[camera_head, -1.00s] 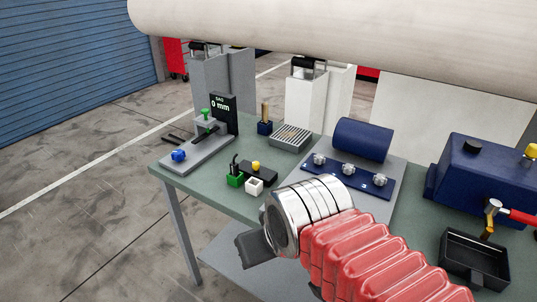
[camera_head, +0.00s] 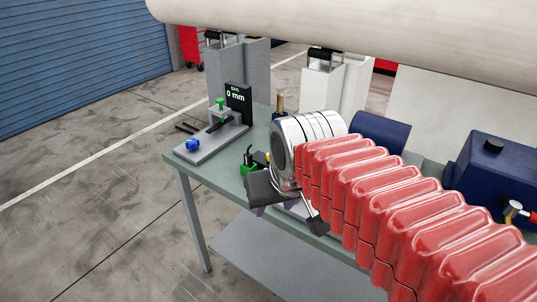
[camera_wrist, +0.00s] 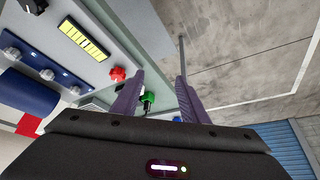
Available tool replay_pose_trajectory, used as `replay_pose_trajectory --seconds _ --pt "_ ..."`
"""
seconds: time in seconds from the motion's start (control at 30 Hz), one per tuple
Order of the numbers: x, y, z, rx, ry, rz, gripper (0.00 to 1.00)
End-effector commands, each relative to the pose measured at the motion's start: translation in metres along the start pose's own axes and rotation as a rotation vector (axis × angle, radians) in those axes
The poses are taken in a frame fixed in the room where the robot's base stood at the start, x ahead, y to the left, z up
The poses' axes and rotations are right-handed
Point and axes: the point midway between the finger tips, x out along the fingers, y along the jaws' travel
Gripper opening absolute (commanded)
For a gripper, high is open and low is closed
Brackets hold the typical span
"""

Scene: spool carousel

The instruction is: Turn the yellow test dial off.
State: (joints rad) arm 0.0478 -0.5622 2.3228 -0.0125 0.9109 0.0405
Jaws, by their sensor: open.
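No dial with a readable off mark shows. My gripper (camera_wrist: 160,78) is open and empty, with two purple fingers apart. In the head view my gripper (camera_head: 275,210) hangs over the bench's front edge. In the wrist view a red knob (camera_wrist: 118,74) and a yellow striped plate (camera_wrist: 83,42) sit on a grey panel left of my fingers.
A green holder (camera_head: 248,166) stands near my gripper on the green bench (camera_head: 211,174). A fixture with a blue knob (camera_head: 193,145) and a "0 mm" display (camera_head: 236,98) stands left. A blue panel with silver knobs (camera_wrist: 43,72) shows in the wrist view. Floor left is clear.

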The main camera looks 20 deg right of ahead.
Motion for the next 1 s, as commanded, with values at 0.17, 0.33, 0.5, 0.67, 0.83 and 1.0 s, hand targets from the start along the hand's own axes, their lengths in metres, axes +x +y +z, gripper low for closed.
replay_pose_trajectory --seconds 0.17,0.33,0.5,0.67,0.83,1.0 --pt "0.008 0.007 -0.045 0.048 -0.017 0.024 0.4" --pt "0.019 0.015 -0.087 0.097 -0.028 0.045 0.4" --pt "0.036 0.025 -0.126 0.143 -0.04 0.068 0.4" --pt "0.056 0.035 -0.162 0.189 -0.048 0.089 0.4" --pt "0.082 0.047 -0.197 0.235 -0.059 0.112 0.4" --pt "0.112 0.061 -0.228 0.284 -0.068 0.136 0.4"
